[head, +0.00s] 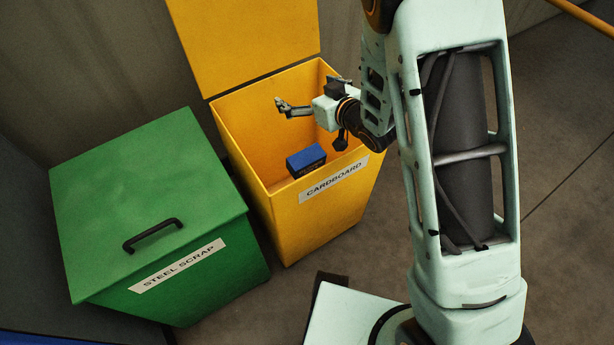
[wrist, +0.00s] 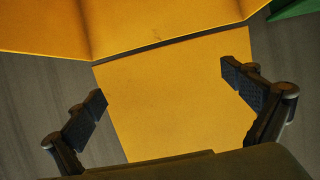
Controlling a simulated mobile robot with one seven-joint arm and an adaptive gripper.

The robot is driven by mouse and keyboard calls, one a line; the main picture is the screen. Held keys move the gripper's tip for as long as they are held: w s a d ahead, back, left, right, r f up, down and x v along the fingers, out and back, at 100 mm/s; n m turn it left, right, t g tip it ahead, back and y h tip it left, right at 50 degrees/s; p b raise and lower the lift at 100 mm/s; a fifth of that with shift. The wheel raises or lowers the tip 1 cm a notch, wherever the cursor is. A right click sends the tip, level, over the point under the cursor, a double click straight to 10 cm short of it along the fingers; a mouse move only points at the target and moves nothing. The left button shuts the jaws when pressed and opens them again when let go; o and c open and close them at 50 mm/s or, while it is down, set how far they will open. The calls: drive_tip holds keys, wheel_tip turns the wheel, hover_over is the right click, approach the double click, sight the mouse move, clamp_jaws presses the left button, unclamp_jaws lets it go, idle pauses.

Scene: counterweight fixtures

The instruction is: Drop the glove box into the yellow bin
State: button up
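The glove box is a small blue box with a dark, marked side (head: 306,160). It shows inside the mouth of the yellow bin (head: 318,218), near the front wall, apart from my gripper. I cannot tell whether it rests on anything or is in the air. The yellow bin is open and has a "CARDBOARD" label on its front. My gripper (head: 297,108) is over the bin's opening, above the glove box. In the wrist view my gripper (wrist: 164,86) has its fingers wide apart with nothing between them, only yellow panels beyond. The glove box is not in the wrist view.
The yellow lid (head: 245,40) stands raised at the back of the bin. A green bin (head: 150,205) labelled "STEEL SCRAP", its lid shut, stands close on the left. A wall is behind both. Bare floor (head: 570,200) lies to the right.

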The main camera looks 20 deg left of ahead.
drive_tip(key=v, duration=0.7)
drive_tip(key=shift+s+d, duration=0.15)
drive_tip(key=shift+r, duration=0.15)
